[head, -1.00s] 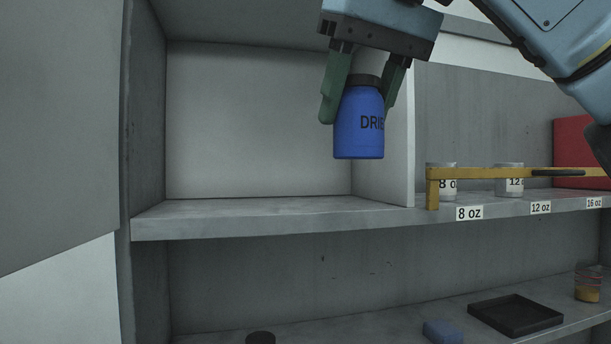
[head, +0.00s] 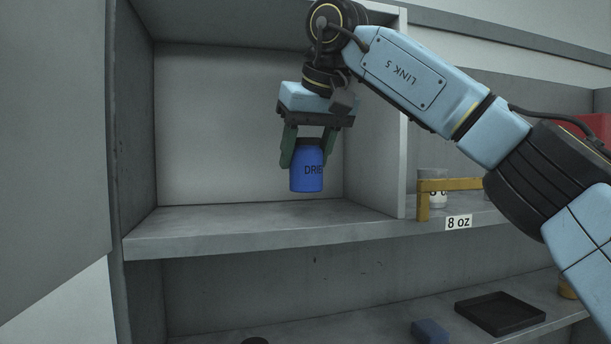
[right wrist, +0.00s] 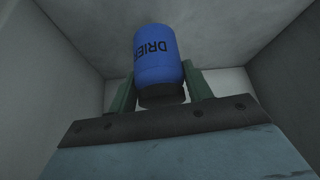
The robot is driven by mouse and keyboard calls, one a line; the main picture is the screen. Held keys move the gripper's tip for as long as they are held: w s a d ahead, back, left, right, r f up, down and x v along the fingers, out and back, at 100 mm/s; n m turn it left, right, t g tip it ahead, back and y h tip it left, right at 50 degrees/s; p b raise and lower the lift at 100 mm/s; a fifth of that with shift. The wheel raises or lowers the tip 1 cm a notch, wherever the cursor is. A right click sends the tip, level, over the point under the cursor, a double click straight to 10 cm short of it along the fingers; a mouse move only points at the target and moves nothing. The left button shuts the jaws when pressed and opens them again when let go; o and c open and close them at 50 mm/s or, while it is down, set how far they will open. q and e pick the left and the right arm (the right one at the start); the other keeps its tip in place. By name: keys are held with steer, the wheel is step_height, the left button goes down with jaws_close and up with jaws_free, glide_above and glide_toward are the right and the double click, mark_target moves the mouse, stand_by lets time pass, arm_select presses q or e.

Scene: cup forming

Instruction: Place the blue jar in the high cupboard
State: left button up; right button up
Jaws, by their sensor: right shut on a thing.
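The blue jar (head: 307,171) has a dark lid and black lettering. My right gripper (head: 309,152) is shut on the jar near its lid and holds it upright, fingers pointing down. The jar hangs in front of or inside the open cupboard (head: 220,222), above its grey shelf floor; the gap below it shows. In the right wrist view the jar (right wrist: 158,58) sits between the green fingers (right wrist: 160,90), with grey cupboard walls around. My left gripper is not in view.
The cupboard's right side wall (head: 402,130) stands close to my right arm. Beyond it are a yellow rail (head: 450,185), a white cup (head: 437,198) and an 8 oz label. A black tray (head: 500,313) and blue block (head: 430,331) lie on the lower shelf. The shelf floor is clear.

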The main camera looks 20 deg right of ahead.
mark_target(305, 172)
step_height(305, 172, down, 3)
steer(key=shift+f, duration=0.15)
steer(key=shift+w+d+f, duration=0.1)
steer(key=shift+w+f, duration=0.15)
steer(key=shift+f, duration=0.25)
steer(key=shift+f, duration=0.15)
steer(key=o, duration=1)
steer(key=shift+s+r, duration=0.1)
steer(key=shift+r, duration=0.25)
steer(key=v, duration=1.1)
steer(key=shift+s+r, duration=0.2)
steer(key=shift+r, duration=0.1)
